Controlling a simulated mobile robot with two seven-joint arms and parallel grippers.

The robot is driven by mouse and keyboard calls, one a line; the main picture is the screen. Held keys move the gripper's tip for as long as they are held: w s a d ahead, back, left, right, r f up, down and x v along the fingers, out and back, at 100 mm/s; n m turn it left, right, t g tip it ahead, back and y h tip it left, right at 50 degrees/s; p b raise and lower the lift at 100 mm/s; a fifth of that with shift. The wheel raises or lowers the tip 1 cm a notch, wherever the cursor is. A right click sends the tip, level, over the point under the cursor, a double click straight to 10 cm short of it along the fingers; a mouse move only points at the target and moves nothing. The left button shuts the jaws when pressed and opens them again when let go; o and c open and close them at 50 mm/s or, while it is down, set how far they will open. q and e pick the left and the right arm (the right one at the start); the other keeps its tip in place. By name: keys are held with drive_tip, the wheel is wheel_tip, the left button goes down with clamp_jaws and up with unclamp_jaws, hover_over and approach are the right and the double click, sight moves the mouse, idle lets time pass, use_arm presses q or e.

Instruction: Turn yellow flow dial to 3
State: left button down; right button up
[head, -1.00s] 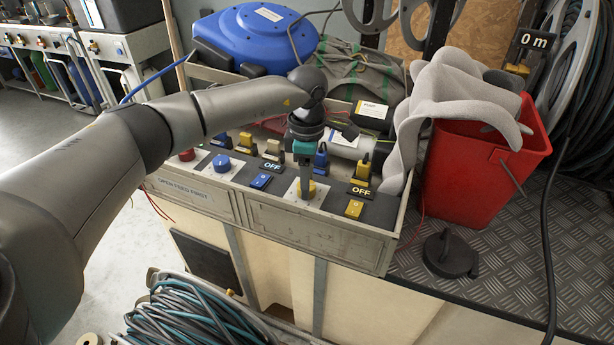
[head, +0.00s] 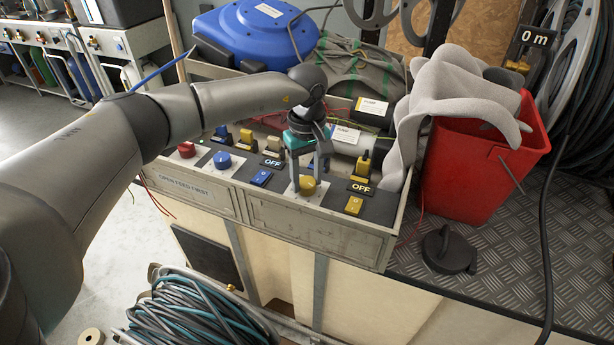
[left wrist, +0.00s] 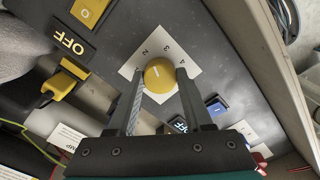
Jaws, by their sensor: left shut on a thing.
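The yellow flow dial (head: 308,188) is a round knob on a white plate (left wrist: 190,62) on the dark control panel. In the left wrist view the dial (left wrist: 159,77) lies between my two fingers, and numerals are printed on the plate around its far side. A short pale mark shows on the dial, but I cannot tell for sure which numeral it points to. My left gripper (head: 309,176) reaches down from above and is shut on the dial, one finger on each side. My right gripper is not in view.
A yellow switch (head: 354,205) and an OFF label (head: 361,187) sit right of the dial. A blue switch (head: 261,178) and blue dial (head: 222,161) sit left. The red bucket (head: 470,185) with grey cloth stands right of the panel. A coiled hose (head: 195,315) lies below.

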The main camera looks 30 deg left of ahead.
use_arm(q)
drive_tip(key=shift+m, duration=0.9)
drive_tip(key=m, duration=0.3)
drive_tip(key=shift+m, duration=0.9)
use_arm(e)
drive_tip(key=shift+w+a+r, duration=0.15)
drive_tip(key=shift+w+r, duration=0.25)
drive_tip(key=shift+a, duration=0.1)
use_arm(q)
drive_tip(key=shift+c, duration=1.5)
unclamp_jaws()
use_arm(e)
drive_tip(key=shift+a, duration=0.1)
use_arm(q)
drive_tip(key=shift+r, duration=0.15)
